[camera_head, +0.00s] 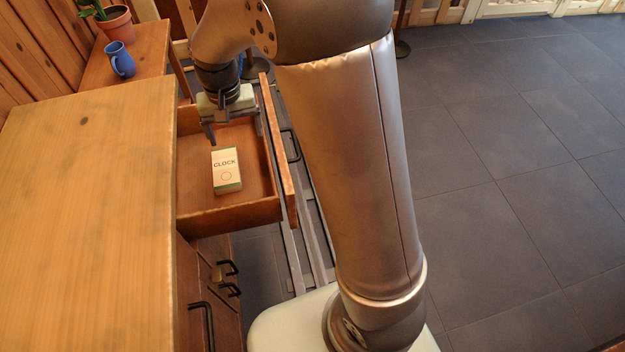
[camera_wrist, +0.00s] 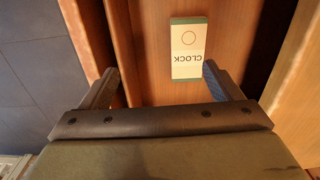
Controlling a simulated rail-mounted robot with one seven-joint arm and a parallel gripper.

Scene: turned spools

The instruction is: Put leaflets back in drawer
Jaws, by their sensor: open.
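The drawer (camera_head: 230,221) is pulled open from the wooden cabinet. A white and green box or leaflet stack marked "CLOCK" (camera_head: 226,178) lies inside it, near the middle of the drawer floor. It also shows in the wrist view (camera_wrist: 189,50), lying flat just ahead of the fingers. My gripper (camera_head: 228,128) is over the far part of the drawer. In the wrist view my gripper (camera_wrist: 158,80) has its fingers wide apart, with nothing between them; the right finger is close to the box's lower edge.
The wooden cabinet top (camera_head: 85,200) at left is bare. A blue mug (camera_head: 120,60) and a potted plant (camera_head: 116,24) stand on a lower surface behind. The cabinet's lower handles (camera_head: 203,318) stick out. The tiled floor (camera_head: 500,180) at right is clear.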

